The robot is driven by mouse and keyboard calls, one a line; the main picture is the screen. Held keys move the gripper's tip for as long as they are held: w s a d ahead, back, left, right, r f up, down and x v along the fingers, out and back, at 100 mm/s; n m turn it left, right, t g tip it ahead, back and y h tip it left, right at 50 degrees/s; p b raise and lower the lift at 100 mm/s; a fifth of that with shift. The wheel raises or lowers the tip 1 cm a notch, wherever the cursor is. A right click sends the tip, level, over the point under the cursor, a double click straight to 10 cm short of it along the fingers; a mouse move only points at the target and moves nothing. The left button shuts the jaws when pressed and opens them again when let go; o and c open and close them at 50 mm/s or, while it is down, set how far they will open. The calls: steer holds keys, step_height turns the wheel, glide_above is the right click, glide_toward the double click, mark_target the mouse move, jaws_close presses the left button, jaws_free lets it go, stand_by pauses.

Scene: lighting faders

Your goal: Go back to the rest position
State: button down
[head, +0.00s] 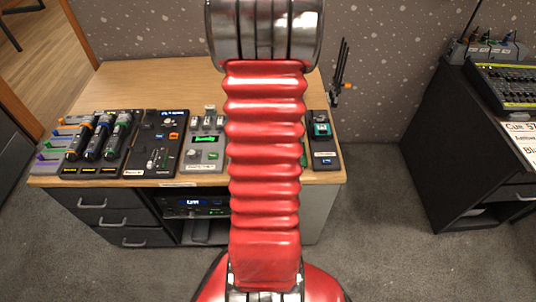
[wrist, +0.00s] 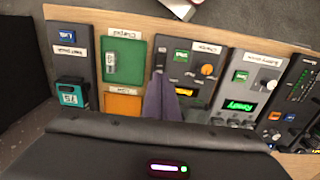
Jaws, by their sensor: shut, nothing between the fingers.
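My gripper (wrist: 158,76) shows in the wrist view as a narrow grey-purple wedge, its fingers together and empty, in front of the control panels. The dark wrist housing fills the bottom of that view. In the head view my raised red arm hides the gripper. The fader panel with coloured handles (head: 103,138) sits at the left of the wooden desk (head: 130,80). A black panel (head: 157,143) and a grey panel with a green display (head: 205,140) stand beside it. A panel with a teal block (head: 321,130) is right of my arm; the teal block also shows in the wrist view (wrist: 71,95).
In the wrist view, a green pad (wrist: 123,62) and an orange pad (wrist: 122,104) lie left of the gripper. A panel with an orange knob (wrist: 206,71) is to its right. A dark cabinet (head: 455,150) with a mixing desk (head: 503,83) stands at right. Carpet between the desks is clear.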

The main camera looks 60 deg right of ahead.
stand_by(0.4)
steer(key=w+a+r+n+t, duration=0.2)
steer(key=a+r+n, duration=0.2)
steer(key=a, duration=1)
steer(key=w+a+r+n+t, duration=0.1)
steer(key=w+a+r+n, duration=0.2)
steer(key=a+r, duration=0.6)
steer(key=w+a+r+n+t, duration=0.2)
steer(key=a+r+n, duration=0.3)
steer(key=a, duration=1.5)
step_height(320, 180, up, 2)
steer(key=shift+w+n+t, duration=0.3)
steer(key=shift+w, duration=0.1)
